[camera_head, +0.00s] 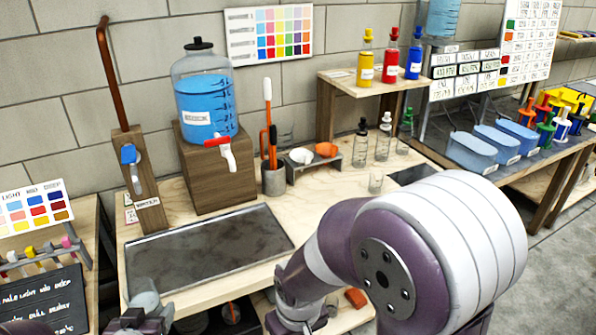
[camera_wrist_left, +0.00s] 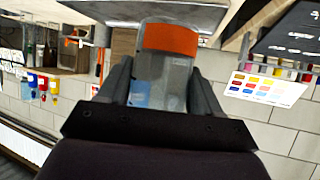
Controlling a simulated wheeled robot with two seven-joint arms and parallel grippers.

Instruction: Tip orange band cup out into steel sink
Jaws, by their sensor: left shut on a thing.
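The steel sink (camera_head: 205,250) is a dark grey, shallow rectangular basin set in the wooden bench, left of centre in the head view. My left gripper (camera_head: 143,316) is at the bottom left, shut on the clear orange band cup (camera_head: 143,300). The cup appears near the sink's front left corner in that view. In the left wrist view the cup (camera_wrist_left: 165,70) is between the fingers of my left gripper (camera_wrist_left: 158,92), with its orange band at the picture's top. Bluish patches show through its wall; I cannot tell whether they are liquid. My right gripper is not visible.
A copper pipe tap with a blue lever (camera_head: 130,157) stands behind the sink. A blue water jar (camera_head: 205,100) with a red-handled spout sits on a wooden block. A tool holder (camera_head: 273,180) and glass bottles (camera_head: 361,145) stand to the right. My large arm covers the front right.

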